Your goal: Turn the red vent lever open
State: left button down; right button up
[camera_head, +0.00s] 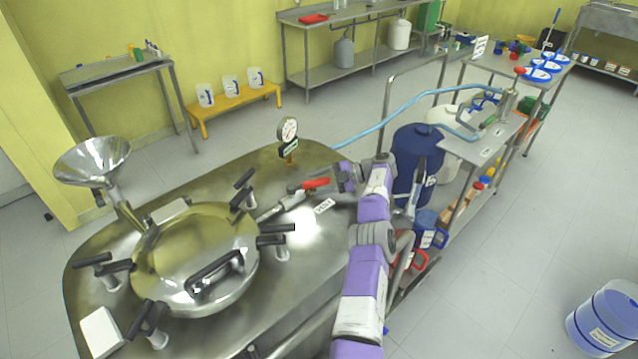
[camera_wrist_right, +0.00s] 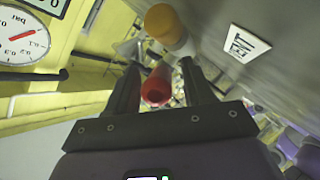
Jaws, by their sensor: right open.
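The red vent lever (camera_head: 315,184) sits on a metal valve on top of the steel reactor (camera_head: 190,205). A small label (camera_head: 324,206) lies beside it. My right gripper (camera_head: 336,180) is at the lever's right end. In the right wrist view the round red end of the lever (camera_wrist_right: 157,86) shows between the two dark fingers of my right gripper (camera_wrist_right: 160,66). The jaws are open, with a gap beside the lever; contact cannot be told. A yellow-brown round part (camera_wrist_right: 165,25) shows beyond the lever. My left gripper is out of view.
A pressure gauge (camera_head: 287,130) stands behind the lever, near the gripper. The round hatch (camera_head: 195,250) with several black-handled clamps and a metal funnel (camera_head: 92,160) are to the left. A blue drum (camera_head: 415,165) and steel cart (camera_head: 485,145) stand right of the arm.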

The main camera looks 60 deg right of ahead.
aim_at(319, 180)
jog(key=shift+r, duration=0.7)
notch_tip(319, 180, up, 7)
jog(key=p, duration=0.4)
jog(key=shift+r+p, duration=0.2)
jog(key=shift+p, duration=0.15)
jog(key=shift+r+p, duration=0.65)
jog(key=shift+p, duration=0.05)
